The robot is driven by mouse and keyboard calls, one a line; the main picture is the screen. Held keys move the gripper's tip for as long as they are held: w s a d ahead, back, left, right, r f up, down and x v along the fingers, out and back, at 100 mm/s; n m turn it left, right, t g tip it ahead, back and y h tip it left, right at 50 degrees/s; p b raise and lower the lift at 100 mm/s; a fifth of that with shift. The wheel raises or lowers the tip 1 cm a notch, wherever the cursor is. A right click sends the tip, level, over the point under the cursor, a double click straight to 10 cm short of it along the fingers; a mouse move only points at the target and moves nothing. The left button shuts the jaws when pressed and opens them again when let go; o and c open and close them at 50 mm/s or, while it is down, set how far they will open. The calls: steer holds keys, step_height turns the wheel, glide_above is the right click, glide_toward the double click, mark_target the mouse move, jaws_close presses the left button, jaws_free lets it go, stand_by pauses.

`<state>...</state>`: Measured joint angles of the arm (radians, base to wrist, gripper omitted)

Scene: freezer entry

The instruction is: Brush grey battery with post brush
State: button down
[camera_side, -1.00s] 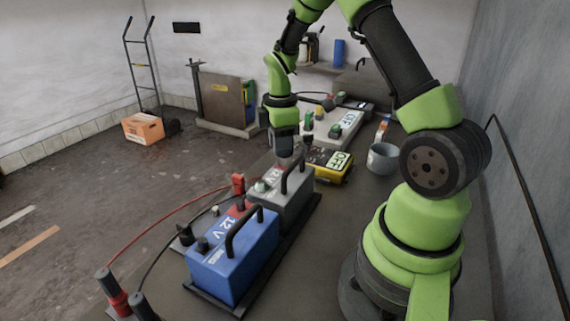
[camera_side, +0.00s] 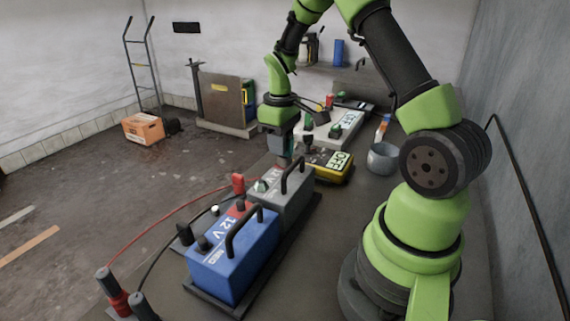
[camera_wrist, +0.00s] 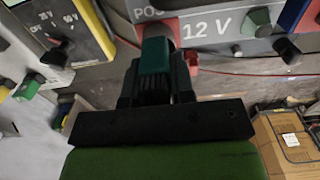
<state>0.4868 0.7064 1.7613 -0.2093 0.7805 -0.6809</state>
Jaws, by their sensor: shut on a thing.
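The grey battery (camera_side: 290,192) stands on the bench behind the blue battery, with a black carry handle on top. In the wrist view its grey face (camera_wrist: 212,28) reads "POS" and "12 V". My gripper (camera_side: 284,150) points down over the far end of the grey battery. In the wrist view my gripper (camera_wrist: 156,85) is shut on a dark teal-green piece, apparently the post brush (camera_wrist: 154,55). The brush's working end is hidden, and I cannot tell whether it touches a battery post.
The blue 12 V battery (camera_side: 232,257) is nearest the camera, with red and black cables beside it. A yellow unit (camera_side: 328,167) marked OFF, a grey cup (camera_side: 382,158) and a pale charger panel (camera_side: 335,130) stand behind. An orange box (camera_side: 142,128) is on the floor.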

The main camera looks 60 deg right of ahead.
steer(key=c, duration=0.9)
jaws_free()
step_height(320, 180, up, 9)
steer(key=shift+r, duration=0.2)
steer(key=s+a+r+m+t, duration=0.1)
steer(key=s+a+r+t, duration=0.1)
steer(key=s+a+r, duration=0.4)
steer(key=s+a+r+m+t, duration=0.1)
steer(key=s+a+r+t, duration=0.2)
steer(key=a, duration=0.5)
steer(key=s+a, duration=0.1)
steer(key=s, duration=0.1)
steer(key=s+a+m+t+y, duration=0.1)
steer(key=s+a, duration=0.1)
steer(key=s+a+m+t+y, duration=0.1)
steer(key=s, duration=0.1)
steer(key=shift+a+r, duration=0.2)
steer(key=shift+r, duration=0.1)
